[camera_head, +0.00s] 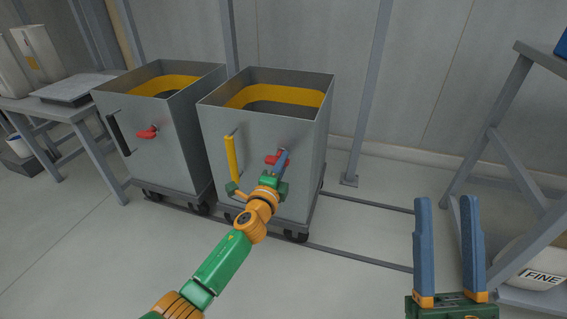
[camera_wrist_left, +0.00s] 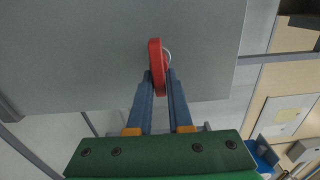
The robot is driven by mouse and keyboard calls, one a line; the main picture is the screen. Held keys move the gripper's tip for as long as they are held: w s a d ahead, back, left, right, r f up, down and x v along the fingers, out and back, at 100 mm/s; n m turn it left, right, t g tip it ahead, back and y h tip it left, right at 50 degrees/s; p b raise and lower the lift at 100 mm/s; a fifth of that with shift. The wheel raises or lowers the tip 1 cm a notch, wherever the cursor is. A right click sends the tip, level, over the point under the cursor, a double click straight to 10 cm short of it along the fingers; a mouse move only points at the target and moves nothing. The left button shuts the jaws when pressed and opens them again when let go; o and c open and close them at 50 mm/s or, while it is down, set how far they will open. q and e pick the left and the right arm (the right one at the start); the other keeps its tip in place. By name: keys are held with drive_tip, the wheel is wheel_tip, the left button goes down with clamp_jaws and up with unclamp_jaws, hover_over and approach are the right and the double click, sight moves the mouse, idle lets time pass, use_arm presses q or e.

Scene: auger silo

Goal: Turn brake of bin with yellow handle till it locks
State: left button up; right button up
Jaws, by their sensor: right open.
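The bin with the yellow handle (camera_head: 215,140) is the right one of two grey open-topped bins. Its upright yellow handle (camera_head: 231,158) is on the left of the front face. Its red brake lever (camera_head: 271,159) is right of that handle, partly hidden by my left gripper (camera_head: 283,157). In the left wrist view the red lever (camera_wrist_left: 155,55) is between my left gripper's fingertips (camera_wrist_left: 160,76), which are drawn in around it and look shut on it. My right gripper (camera_head: 447,200) is open and empty, away from the bins at the lower right.
The other bin (camera_head: 178,150) stands just to the left, with a black handle (camera_head: 118,134) and its own red lever (camera_head: 148,132). Both stand over floor rails (camera_head: 355,258). A grey table (camera_head: 62,112) is at far left. A metal frame (camera_head: 505,95) and a white FINE container (camera_head: 535,262) are at right.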

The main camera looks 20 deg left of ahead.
use_arm(q)
drive_tip(key=o, duration=0.3)
drive_tip(key=shift+a, duration=0.2)
use_arm(e)
drive_tip(key=shift+a+y, duration=0.1)
drive_tip(key=shift+y, duration=0.2)
use_arm(q)
drive_tip(key=s+p, duration=0.3)
drive_tip(key=s, duration=0.4)
use_arm(e)
drive_tip(key=w+f+g+h, duration=0.3)
drive_tip(key=f+g, duration=0.2)
drive_tip(key=f, duration=0.3)
drive_tip(key=w+d+f+m+g+h, duration=0.1)
drive_tip(key=w+f+g+h, duration=0.1)
drive_tip(key=f+g, duration=0.3)
wheel_tip(320, 180, down, 4)
drive_tip(key=shift+w+d+f+m+g+h, duration=0.2)
drive_tip(key=shift+w+f+m+g+h, duration=0.1)
drive_tip(key=shift+w+h, duration=0.1)
use_arm(q)
drive_tip(key=shift+a, duration=0.1)
use_arm(e)
drive_tip(key=shift+r, duration=0.1)
